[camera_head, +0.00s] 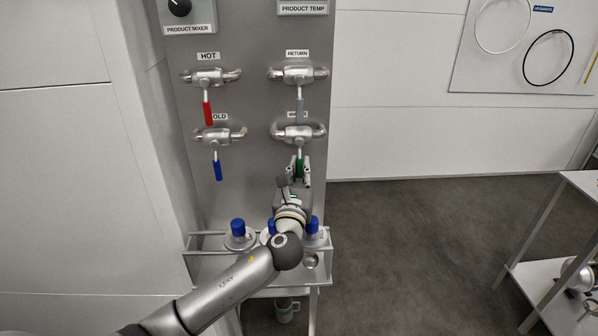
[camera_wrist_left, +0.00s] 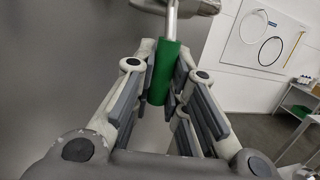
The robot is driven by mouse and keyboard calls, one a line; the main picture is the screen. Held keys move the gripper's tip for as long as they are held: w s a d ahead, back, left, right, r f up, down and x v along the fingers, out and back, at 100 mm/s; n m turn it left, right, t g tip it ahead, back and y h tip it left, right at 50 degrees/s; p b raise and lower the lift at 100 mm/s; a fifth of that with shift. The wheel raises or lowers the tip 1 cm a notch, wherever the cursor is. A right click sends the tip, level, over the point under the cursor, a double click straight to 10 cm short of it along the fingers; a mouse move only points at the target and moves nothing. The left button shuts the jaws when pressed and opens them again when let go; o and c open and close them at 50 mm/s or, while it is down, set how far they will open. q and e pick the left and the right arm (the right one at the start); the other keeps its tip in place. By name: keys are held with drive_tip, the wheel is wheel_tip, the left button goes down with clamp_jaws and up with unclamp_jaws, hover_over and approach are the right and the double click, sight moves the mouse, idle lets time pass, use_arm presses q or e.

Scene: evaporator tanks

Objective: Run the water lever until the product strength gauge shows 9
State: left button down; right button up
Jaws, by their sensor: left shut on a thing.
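The green-handled lever (camera_head: 299,164) hangs down from the lower right valve (camera_head: 298,133) on the grey panel. The label above this valve is partly covered by the grey lever over it, so I cannot read it fully. My left gripper (camera_head: 300,174) is shut on the green handle, which also shows between the fingers in the left wrist view (camera_wrist_left: 165,70). The handle points nearly straight down. The product strength gauge is not in view. My right gripper is not in view.
The return valve's grey lever (camera_head: 300,108) hangs just above. The hot valve's red lever (camera_head: 208,112) and a blue lever (camera_head: 217,169) hang to the left. Below, a metal shelf (camera_head: 207,268) holds blue-capped bottles (camera_head: 238,229). The floor to the right is clear up to a table (camera_head: 541,262).

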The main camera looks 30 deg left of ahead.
use_arm(q)
drive_tip(key=c, duration=1.4)
unclamp_jaws()
drive_tip(key=shift+c, duration=0.2)
drive_tip(key=v, duration=1.2)
drive_tip(key=shift+d+f, duration=0.1)
